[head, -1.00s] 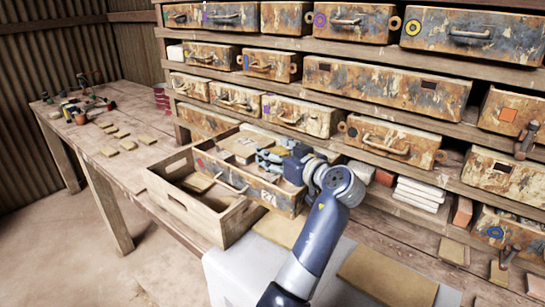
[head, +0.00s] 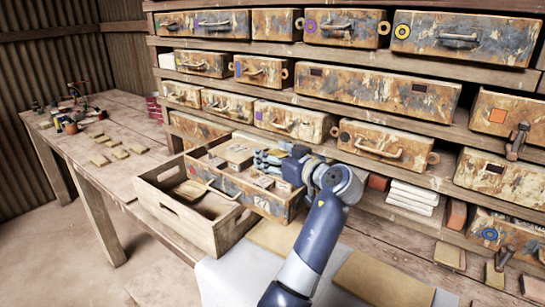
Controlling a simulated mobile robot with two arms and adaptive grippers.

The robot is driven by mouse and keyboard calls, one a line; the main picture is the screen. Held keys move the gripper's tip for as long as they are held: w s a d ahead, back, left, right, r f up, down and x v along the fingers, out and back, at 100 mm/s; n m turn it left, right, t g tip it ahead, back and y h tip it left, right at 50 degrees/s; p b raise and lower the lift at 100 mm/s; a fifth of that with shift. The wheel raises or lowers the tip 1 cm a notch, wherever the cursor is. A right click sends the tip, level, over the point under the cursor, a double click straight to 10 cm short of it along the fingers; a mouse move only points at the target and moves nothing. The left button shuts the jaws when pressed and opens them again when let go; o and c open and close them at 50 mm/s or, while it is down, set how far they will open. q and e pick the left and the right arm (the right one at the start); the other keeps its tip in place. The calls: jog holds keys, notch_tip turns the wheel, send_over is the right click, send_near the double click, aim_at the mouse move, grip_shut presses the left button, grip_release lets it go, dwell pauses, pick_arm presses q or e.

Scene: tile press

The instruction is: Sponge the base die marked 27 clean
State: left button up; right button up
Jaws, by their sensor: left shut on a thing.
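A worn, rust-mottled die box (head: 230,187) with a metal handle stands pulled out from the shelf, open at the top. A pale mark on its front (head: 262,203) may be its number, but it is too small to read surely. Pale blocks (head: 238,153) lie inside it. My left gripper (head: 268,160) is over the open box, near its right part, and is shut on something. What it holds is hidden by the fingers and too small to make out; I cannot tell whether the fingers touch the box. My right gripper is not in view.
An open wooden crate (head: 180,215) stands just left of the box. Shelves with several similar drawers (head: 380,87) rise behind. White slabs (head: 414,197) are stacked at right. Small tan tiles (head: 110,153) and clutter lie on the left bench.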

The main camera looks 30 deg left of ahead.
aim_at(285, 153)
pick_arm(q)
jog(key=shift+w, duration=0.7)
jog(key=shift+b, duration=0.3)
jog(key=shift+w+f+b, duration=0.15)
jog(key=shift+w+b, duration=0.25)
jog(key=shift+w, duration=0.05)
jog(key=shift+w+d, duration=0.1)
jog(key=shift+w, duration=0.3)
jog(key=shift+s, duration=0.1)
jog(key=shift+s, duration=1.3)
